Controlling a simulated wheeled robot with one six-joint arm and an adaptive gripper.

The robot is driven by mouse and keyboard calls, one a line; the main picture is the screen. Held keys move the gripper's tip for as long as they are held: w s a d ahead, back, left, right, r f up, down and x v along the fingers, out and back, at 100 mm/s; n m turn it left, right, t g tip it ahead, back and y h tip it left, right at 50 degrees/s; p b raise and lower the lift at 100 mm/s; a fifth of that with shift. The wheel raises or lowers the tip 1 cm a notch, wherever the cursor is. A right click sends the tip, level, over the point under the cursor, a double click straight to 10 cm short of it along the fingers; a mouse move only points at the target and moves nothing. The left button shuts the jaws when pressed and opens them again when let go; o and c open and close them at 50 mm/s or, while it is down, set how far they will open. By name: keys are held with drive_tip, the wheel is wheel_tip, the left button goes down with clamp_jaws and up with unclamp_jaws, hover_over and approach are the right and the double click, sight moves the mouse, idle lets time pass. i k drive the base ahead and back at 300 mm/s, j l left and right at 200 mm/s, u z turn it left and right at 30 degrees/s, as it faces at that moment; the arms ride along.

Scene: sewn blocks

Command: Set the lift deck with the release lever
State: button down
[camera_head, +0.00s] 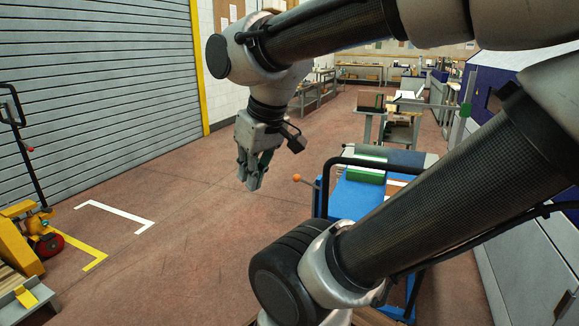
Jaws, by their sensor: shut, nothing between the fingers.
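The release lever, with an orange ball knob (297,178), sticks out to the left of a blue lift cart. The cart's blue deck (349,200) carries a green-and-white item (368,170) and shows a dark push handle (375,163). My arm covers much of the cart's right and front side, so the deck's full extent is hidden. My gripper (254,186) points downward, left of and apart from the orange knob. Its fingers are shut with nothing between them.
A yellow pallet jack (22,240) stands at the left by the grey roller shutter (95,80). White floor marking (118,212) lies in front of it. Open floor spans the middle. Workbenches (318,95) stand at the back and grey-blue cabinets (520,230) at the right.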

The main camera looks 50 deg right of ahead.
sight(297, 179)
drive_tip(key=i+j+z, duration=0.1)
drive_tip(key=i+z, duration=0.35)
drive_tip(key=i+j+z, duration=0.2)
drive_tip(key=z, duration=0.25)
drive_tip(key=i+j+z, duration=0.65)
drive_tip(key=j+z, duration=0.25)
drive_tip(key=l, duration=0.1)
